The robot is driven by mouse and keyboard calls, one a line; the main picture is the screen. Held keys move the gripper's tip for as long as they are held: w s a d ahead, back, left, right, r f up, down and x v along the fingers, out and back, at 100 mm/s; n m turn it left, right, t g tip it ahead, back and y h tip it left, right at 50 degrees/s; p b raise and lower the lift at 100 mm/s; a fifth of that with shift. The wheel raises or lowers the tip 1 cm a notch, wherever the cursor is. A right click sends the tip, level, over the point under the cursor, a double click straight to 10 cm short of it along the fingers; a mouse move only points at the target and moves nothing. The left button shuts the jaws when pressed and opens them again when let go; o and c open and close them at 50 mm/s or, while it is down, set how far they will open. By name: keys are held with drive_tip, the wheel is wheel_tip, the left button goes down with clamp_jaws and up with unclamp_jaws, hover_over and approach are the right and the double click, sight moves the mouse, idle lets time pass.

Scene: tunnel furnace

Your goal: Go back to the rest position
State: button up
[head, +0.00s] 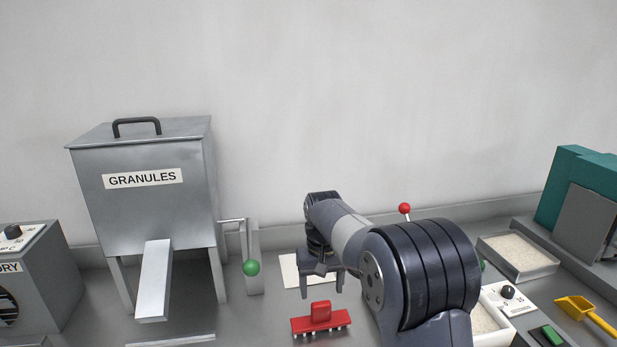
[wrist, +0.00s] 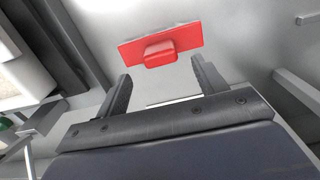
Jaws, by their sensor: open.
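My gripper (head: 322,284) hangs over the bench just behind a red block-handled tool (head: 321,319) with a pale toothed lower edge. In the wrist view my gripper (wrist: 157,90) has its two fingers spread wide, with nothing between them. The red tool (wrist: 160,46) lies beyond the fingertips there, apart from them. My arm reaches in from the lower right and hides part of the bench behind it.
A metal hopper labelled GRANULES (head: 143,190) stands left, with a green-knobbed lever (head: 250,268) beside it. A white sheet (head: 289,270) lies behind my gripper.

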sight(321, 303)
wheel_tip(321, 303, down, 9)
drive_tip(key=shift+s+r, duration=0.1)
drive_tip(key=shift+r, duration=0.05)
wheel_tip(321, 303, up, 3)
drive_tip(key=shift+f, duration=0.1)
drive_tip(key=shift+r, duration=0.75)
